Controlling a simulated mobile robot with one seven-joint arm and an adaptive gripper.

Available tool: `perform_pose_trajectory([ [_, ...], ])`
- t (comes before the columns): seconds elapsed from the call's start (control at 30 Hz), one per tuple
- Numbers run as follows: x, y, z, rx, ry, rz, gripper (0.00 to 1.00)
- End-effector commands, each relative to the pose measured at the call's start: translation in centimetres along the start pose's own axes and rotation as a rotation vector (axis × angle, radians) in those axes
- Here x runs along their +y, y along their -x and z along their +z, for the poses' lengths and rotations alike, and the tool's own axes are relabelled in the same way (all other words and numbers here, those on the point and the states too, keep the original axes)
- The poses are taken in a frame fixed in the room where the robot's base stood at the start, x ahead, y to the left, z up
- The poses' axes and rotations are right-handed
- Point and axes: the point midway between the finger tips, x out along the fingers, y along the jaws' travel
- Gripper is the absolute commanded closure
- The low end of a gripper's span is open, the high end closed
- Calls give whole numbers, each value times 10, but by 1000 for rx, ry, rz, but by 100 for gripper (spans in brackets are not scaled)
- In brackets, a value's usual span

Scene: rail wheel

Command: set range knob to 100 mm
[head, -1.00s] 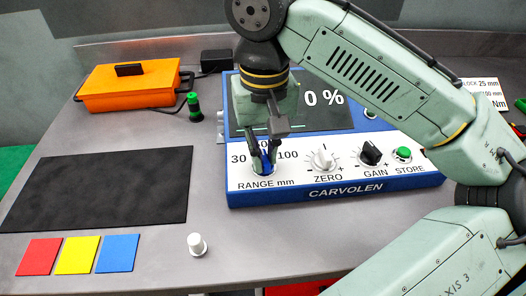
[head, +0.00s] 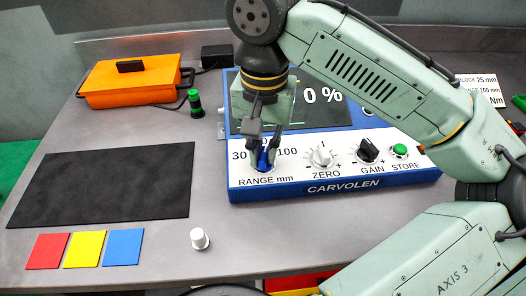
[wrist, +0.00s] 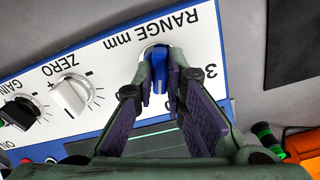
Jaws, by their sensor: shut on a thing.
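The range knob (head: 263,159) is blue and sits on the white front panel above the label "RANGE mm", between the printed 30 and 100. My gripper (head: 265,154) points down at the panel and is shut on this knob. In the wrist view the blue knob (wrist: 157,56) shows between the fingertips of my gripper (wrist: 158,86). The fingers hide part of the scale, and I cannot tell which mark the knob points at. The blue instrument (head: 345,187), marked CARVOLEN, has a dark screen (head: 335,117) whose reading ends in "0 %"; my arm hides part of it.
Right of the range knob are the white ZERO knob (head: 321,155), black GAIN knob (head: 367,151) and green STORE button (head: 399,150). The bench front is mostly clear.

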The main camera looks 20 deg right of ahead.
Motion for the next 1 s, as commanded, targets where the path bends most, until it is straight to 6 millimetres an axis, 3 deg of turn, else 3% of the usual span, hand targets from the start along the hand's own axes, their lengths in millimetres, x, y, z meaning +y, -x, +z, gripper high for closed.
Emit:
perform_pose_trajectory([
  [0.17, 0, 0, 0, 1, -47, -1, 100],
  [0.43, 0, 0, 0, 1, -366, -1, 100],
  [0.77, 0, 0, 0, 1, -405, -1, 100],
  [0.97, 0, 0, 0, 1, -544, -1, 100],
  [1.0, 0, 0, 0, 1, -544, -1, 86],
])
